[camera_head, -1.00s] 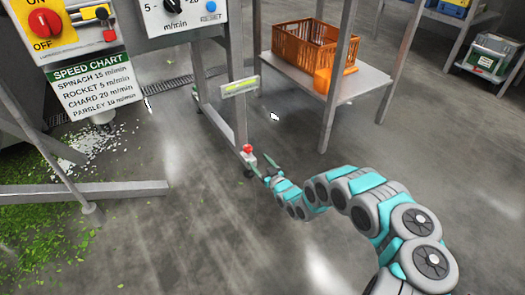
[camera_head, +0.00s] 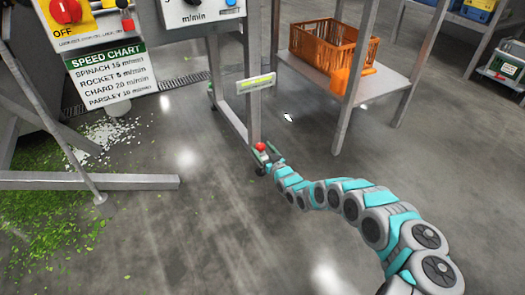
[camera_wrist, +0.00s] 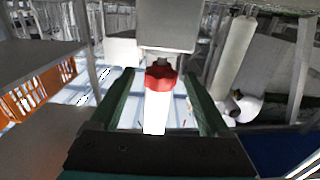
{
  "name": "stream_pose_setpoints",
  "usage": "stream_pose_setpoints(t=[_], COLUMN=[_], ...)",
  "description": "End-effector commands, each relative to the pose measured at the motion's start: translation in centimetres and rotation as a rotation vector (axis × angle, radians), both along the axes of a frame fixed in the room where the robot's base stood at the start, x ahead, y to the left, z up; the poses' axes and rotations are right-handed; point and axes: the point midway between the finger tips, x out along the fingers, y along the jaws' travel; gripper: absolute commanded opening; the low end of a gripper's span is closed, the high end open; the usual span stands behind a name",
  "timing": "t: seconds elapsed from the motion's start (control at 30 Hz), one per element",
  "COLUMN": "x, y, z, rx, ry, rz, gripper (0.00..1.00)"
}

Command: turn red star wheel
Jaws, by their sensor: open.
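The red star wheel (camera_head: 261,147) sits low on the leg of the machine frame, below a small plate with a yellow-green strip. In the wrist view the red star wheel (camera_wrist: 161,75) is under a pale grey block, with a bright white strip below it. My gripper (camera_wrist: 158,77) is open, its two dark green fingers on either side of the wheel in the picture. I see no finger touching it, and cannot tell how far the fingertips reach past it. In the head view my gripper (camera_head: 270,157) is right at the wheel, its fingers partly hidden.
A steel table (camera_head: 312,72) with an orange crate (camera_head: 318,46) stands to the right of the frame leg. A control panel and a speed chart (camera_head: 108,76) are at the left. Green leaves (camera_head: 45,215) litter the floor at left.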

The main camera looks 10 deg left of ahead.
Motion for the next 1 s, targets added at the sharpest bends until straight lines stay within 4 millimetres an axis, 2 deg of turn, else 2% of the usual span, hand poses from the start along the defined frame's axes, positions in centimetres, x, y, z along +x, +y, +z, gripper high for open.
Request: stream_pose_setpoints(t=[0.27,0.9,1.0], x=[0.03,0.01,0.01], y=[0.07,0.07,0.07], z=[-0.03,-0.05,-0.05], rx=[-0.001,-0.001,-0.001], ry=[0.001,0.002,0.002], rz=[0.001,0.001,0.001], gripper=[0.80,0.08,0.00])
